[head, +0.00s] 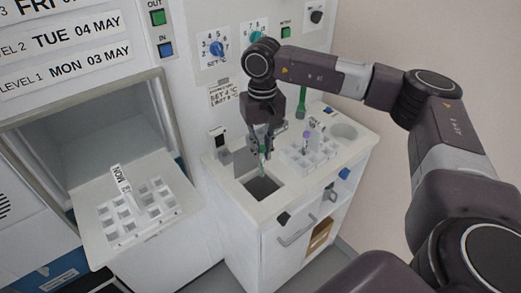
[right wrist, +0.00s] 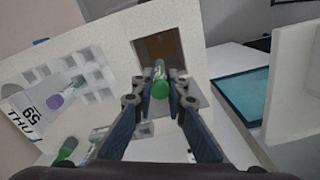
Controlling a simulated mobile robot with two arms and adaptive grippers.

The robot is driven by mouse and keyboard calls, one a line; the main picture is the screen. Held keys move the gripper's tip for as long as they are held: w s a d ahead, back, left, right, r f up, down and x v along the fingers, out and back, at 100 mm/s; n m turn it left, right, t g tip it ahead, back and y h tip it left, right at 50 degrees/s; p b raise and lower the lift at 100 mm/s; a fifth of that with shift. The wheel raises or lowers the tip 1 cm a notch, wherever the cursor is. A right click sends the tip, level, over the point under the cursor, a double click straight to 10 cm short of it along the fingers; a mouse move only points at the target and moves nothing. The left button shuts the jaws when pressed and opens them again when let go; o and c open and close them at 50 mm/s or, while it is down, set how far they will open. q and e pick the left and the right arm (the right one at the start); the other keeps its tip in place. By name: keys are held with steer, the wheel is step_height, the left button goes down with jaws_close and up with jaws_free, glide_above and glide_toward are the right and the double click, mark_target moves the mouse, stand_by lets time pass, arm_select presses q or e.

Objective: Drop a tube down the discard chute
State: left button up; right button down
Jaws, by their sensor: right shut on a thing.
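My right gripper (head: 262,146) points down over the counter of the white cabinet and is shut on a green-capped tube (head: 263,152). In the right wrist view the green cap (right wrist: 160,88) shows between the two fingers. The chute (head: 261,187) is a dark square opening in the counter top, just below the tube in the head view. In the right wrist view the chute (right wrist: 160,47) lies beyond the tube. I cannot tell whether the tube's lower end is inside the opening. My left gripper is not in view.
A white rack (head: 310,152) with a purple-capped tube (head: 306,134) stands right of the chute. A round recess (head: 344,131) is beside it. At left, an open compartment holds a tray (head: 100,238) with a rack and a MON label. Knobs and buttons line the wall behind.

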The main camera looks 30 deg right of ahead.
mark_target(262, 176)
steer(key=shift+f+b, duration=1.7)
steer(key=shift+f, duration=1.5)
steer(key=c, duration=1.8)
jaws_free()
steer(key=shift+c, duration=0.2)
steer(key=shift+r, duration=0.1)
step_height(262, 176, up, 12)
steer(key=shift+f, duration=0.1)
